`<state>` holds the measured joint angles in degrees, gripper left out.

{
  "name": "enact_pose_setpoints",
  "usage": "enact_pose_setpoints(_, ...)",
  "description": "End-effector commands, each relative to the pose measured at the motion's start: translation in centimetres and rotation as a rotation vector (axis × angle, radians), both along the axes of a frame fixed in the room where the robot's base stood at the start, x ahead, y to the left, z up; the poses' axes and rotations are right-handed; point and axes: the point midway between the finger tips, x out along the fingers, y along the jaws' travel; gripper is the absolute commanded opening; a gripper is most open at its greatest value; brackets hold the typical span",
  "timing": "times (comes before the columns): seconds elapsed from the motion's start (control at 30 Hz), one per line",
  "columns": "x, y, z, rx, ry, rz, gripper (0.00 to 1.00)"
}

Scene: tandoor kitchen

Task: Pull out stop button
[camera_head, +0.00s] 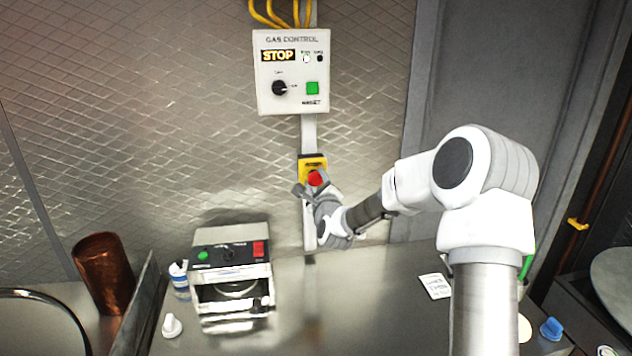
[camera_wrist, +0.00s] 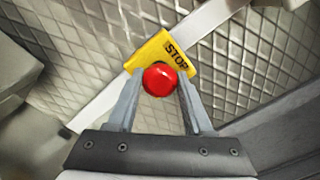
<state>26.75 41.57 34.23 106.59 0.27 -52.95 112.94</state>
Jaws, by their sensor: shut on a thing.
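The red stop button (camera_head: 315,179) sits on a yellow housing (camera_head: 312,160) on the wall, below the gas control box. In the wrist view the round red button (camera_wrist: 160,79) lies between my fingertips, with the yellow housing (camera_wrist: 163,52) marked STOP behind it. My gripper (camera_head: 307,189) is at the button and shut on it, one finger on each side (camera_wrist: 158,88). My fingers hide part of the button's sides and the lower housing.
The gas control box (camera_head: 292,95) with a STOP sign, black knob and green button hangs above. A metal appliance (camera_head: 232,250) stands on the steel counter (camera_head: 350,310). A copper cup (camera_head: 104,270) is at the left. A white card (camera_head: 435,286) lies at the right.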

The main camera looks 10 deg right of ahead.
Motion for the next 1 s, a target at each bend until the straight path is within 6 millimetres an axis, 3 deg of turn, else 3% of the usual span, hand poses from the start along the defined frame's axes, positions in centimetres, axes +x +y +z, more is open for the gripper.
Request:
enact_pose_setpoints(0.3,-1.5,0.0,-0.3,-0.001,0.0,0.0,0.0)
enact_pose_setpoints(0.6,-1.6,0.0,-0.2,-0.001,0.005,0.001,0.0)
enact_pose_setpoints(0.63,-1.6,0.0,-0.2,-0.001,0.005,0.001,0.55)
enact_pose_setpoints(0.7,-1.6,0.0,-0.2,-0.001,0.005,0.001,0.67)
enact_pose_setpoints(0.73,-1.6,0.0,-0.2,-0.001,0.004,0.0,0.72)
enact_pose_setpoints(1.0,-1.6,0.0,-0.1,-0.001,0.002,0.001,0.73)
